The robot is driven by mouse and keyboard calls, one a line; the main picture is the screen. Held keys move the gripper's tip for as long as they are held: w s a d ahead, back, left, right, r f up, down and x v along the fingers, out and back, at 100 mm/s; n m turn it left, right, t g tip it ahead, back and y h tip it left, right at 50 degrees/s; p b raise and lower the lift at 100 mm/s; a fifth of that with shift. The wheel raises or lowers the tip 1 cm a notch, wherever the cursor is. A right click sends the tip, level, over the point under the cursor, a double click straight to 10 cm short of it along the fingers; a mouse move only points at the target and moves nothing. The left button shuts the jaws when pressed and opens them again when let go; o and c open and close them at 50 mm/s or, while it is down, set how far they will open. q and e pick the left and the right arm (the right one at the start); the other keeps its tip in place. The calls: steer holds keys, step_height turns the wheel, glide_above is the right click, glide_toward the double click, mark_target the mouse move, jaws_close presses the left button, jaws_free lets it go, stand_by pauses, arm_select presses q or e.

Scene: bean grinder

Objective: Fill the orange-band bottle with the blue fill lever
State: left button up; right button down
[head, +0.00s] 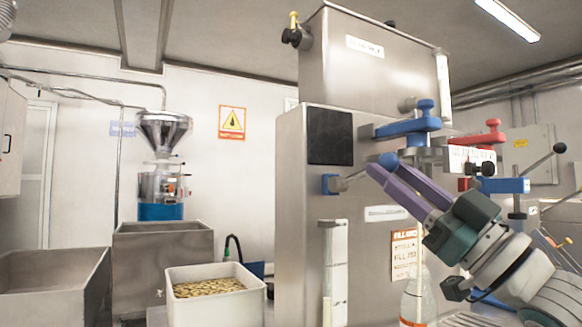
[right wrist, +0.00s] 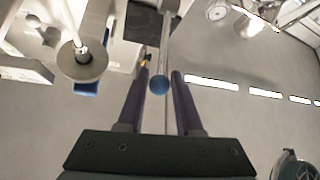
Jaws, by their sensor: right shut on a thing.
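My right gripper (head: 397,178) has purple fingers and is shut on the blue fill lever, at the round blue knob (head: 388,160) in front of the steel machine. In the right wrist view, the blue knob (right wrist: 159,84) sits between the two fingers, with its grey rod running up towards the machine. The orange-band bottle (head: 418,300) is clear and stands upright at the lower right of the machine, partly cut off by the bottom edge. Its contents are hard to tell. My left gripper is out of view.
The steel machine (head: 390,86) has a blue clamp-like part (head: 410,124) and red parts (head: 480,137) at its right side. A white bin (head: 215,307) with tan pieces and steel tubs (head: 50,292) stand at left. A hopper grinder (head: 162,165) stands behind them.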

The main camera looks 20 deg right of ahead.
steer(key=shift+a+f, duration=0.1)
steer(key=shift+f, duration=0.65)
steer(key=shift+r, duration=0.1)
steer(key=c, duration=0.6)
jaws_free()
steer(key=shift+a, duration=0.15)
steer(key=b+v, duration=0.1)
steer(key=v, duration=0.8)
steer(key=shift+s+f+b, duration=0.25)
steer(key=shift+s+b, duration=0.05)
steer(key=shift+b, duration=0.05)
